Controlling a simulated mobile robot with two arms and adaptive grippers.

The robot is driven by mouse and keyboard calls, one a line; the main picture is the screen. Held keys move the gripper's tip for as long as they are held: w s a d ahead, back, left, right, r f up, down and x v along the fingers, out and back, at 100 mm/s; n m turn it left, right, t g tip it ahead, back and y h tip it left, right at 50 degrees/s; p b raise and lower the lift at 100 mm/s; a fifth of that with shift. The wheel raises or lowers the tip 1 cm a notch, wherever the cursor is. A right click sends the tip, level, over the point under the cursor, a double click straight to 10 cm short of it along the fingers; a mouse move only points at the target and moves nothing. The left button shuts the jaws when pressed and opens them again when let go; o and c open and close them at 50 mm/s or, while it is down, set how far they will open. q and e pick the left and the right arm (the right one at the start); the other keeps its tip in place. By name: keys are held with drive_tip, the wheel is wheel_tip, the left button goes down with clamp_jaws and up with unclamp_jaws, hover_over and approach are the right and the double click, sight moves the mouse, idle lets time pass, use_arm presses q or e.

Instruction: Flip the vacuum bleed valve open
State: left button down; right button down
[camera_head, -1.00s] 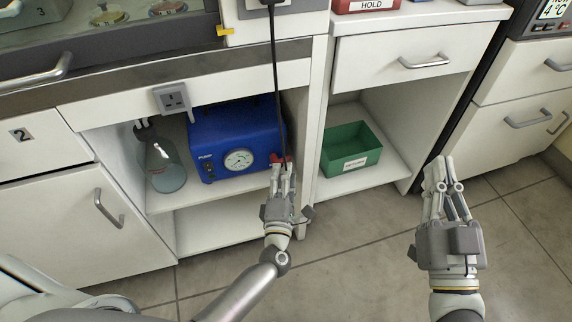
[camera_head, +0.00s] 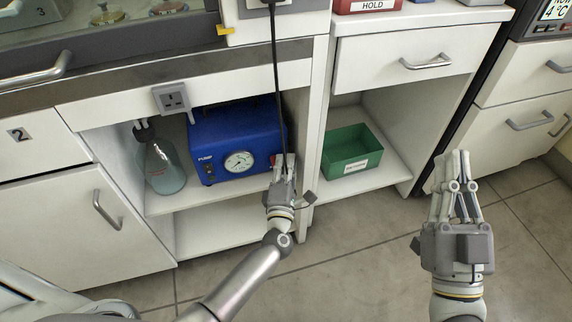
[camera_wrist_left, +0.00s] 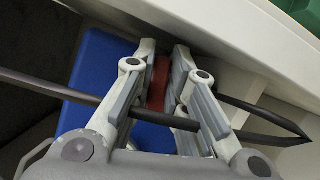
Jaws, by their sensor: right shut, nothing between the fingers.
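The blue pump (camera_head: 228,128) with a round gauge stands on the open shelf under the bench. A small red part, seemingly the valve lever (camera_head: 272,160), is at its front right edge, partly hidden by my left gripper. My left gripper (camera_head: 284,158) is at this corner, fingers pointing into the shelf. In the left wrist view the red lever (camera_wrist_left: 159,84) shows between its fingers (camera_wrist_left: 164,52), which are apart. I cannot tell whether they press on it. My right gripper (camera_head: 460,156) is shut and empty, over the floor at the right.
A black cable (camera_head: 276,70) hangs down past the pump and crosses the fingers in the wrist view. A glass flask (camera_head: 163,167) stands left of the pump. A cabinet side panel (camera_head: 314,130) is close on the right, with a green bin (camera_head: 352,150) beyond it.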

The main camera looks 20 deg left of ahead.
use_arm(q)
drive_tip(key=m+p, duration=0.1)
drive_tip(key=p, duration=0.1)
drive_tip(key=m+g+p, duration=0.1)
drive_tip(key=p, duration=0.1)
drive_tip(key=shift+d+f+m+p, duration=0.1)
drive_tip(key=shift+f+m+p, duration=0.2)
use_arm(e)
drive_tip(key=s+d+f+g+h, duration=0.1)
drive_tip(key=f+g+h, duration=0.1)
drive_tip(key=f+g, duration=0.4)
drive_tip(key=s+d+f+g+h, duration=0.1)
drive_tip(key=f+g, duration=0.5)
drive_tip(key=f, duration=0.7)
drive_tip(key=shift+d+m+h, duration=0.3)
drive_tip(key=shift+d+h, duration=0.2)
drive_tip(key=shift+d, duration=0.15)
drive_tip(key=shift+s, duration=0.1)
use_arm(q)
drive_tip(key=c, duration=1.4)
unclamp_jaws()
drive_tip(key=shift+c, duration=0.2)
use_arm(e)
drive_tip(key=shift+r, duration=0.1)
use_arm(q)
drive_tip(key=v, duration=1.2)
